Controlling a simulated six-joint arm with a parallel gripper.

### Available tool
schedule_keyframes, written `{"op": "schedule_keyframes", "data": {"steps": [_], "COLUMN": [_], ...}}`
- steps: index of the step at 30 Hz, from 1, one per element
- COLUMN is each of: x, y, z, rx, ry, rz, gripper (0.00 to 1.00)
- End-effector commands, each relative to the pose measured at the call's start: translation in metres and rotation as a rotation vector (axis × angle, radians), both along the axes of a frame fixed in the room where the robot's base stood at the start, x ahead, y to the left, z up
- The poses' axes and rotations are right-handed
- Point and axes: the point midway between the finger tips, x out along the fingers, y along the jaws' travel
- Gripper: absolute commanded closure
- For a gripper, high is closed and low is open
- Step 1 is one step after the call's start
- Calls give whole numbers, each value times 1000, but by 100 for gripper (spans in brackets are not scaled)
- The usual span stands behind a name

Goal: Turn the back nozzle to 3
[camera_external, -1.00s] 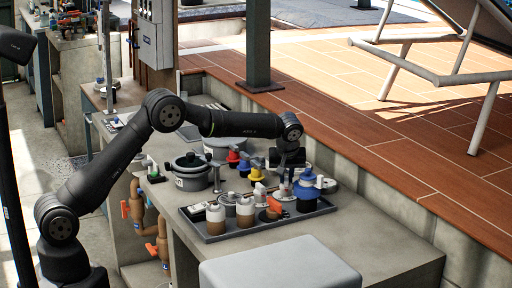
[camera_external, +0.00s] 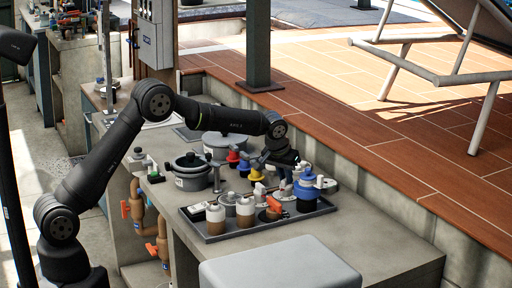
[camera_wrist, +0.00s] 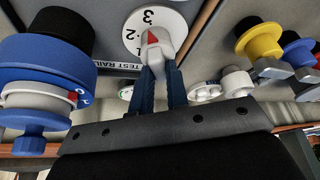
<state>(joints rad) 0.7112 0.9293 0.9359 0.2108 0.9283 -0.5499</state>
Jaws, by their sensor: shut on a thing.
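In the wrist view, a white nozzle (camera_wrist: 156,44) with a red pointer mark sits on a round white dial (camera_wrist: 137,24). The figures 3 and 2 show on the dial. The red mark lies close to both figures, and I cannot tell exactly which one it points to. My gripper (camera_wrist: 162,75) has its two dark blue fingers shut on the nozzle, one on each side. In the external view my gripper (camera_external: 284,172) is low over the back of the bench fittings, where the nozzle is mostly hidden.
A large blue valve (camera_wrist: 45,68) stands close left of my fingers; it is also at right in the external view (camera_external: 306,190). Yellow (camera_wrist: 260,42) and blue fittings stand to the right. A dark tray (camera_external: 215,238) holds bottles in front. A lidded pot (camera_external: 190,172) stands left.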

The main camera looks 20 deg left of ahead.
Motion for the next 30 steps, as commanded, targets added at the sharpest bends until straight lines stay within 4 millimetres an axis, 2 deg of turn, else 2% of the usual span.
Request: {"op": "schedule_keyframes", "data": {"steps": [1, 11, 12, 15, 30], "x": [-2, -2, -2, -2, -2], "y": [2, 2, 2, 2, 1], "z": [-6, -6, -6, -7, 4], "rx": [7, 8, 8, 9, 2], "ry": [9, 10, 10, 11, 3], "rz": [-1, -3, -3, -3, -4], "gripper": [100, 100, 82, 64, 64]}}
